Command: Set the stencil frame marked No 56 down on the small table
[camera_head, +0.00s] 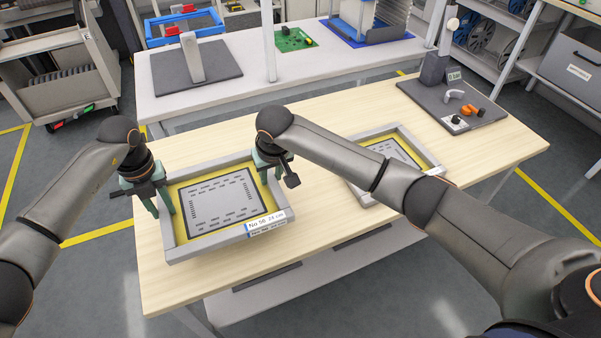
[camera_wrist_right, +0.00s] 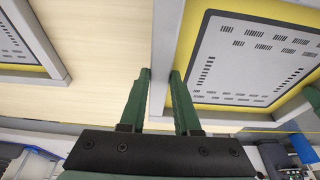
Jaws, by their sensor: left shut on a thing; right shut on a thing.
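The stencil frame marked No 56 (camera_head: 184,250) has grey bars, a yellow border and a grey stencil sheet. Its front label reads "No 56 24 cm"; a second label below is too small to read. My left gripper (camera_head: 164,205) is shut on its left bar. My right gripper (camera_head: 268,172) is shut on its right bar, which runs between the green fingers in the right wrist view (camera_wrist_right: 162,82). The frame looks level over the left part of the light wooden table (camera_head: 330,225). I cannot tell whether it touches the top.
A second stencil frame (camera_head: 425,150) lies to the right on the wooden table, partly behind my right arm. A dark mat (camera_head: 425,100) with small parts is at the far right. A white bench (camera_head: 300,72) stands behind. A grey trolley (camera_head: 65,60) stands back left.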

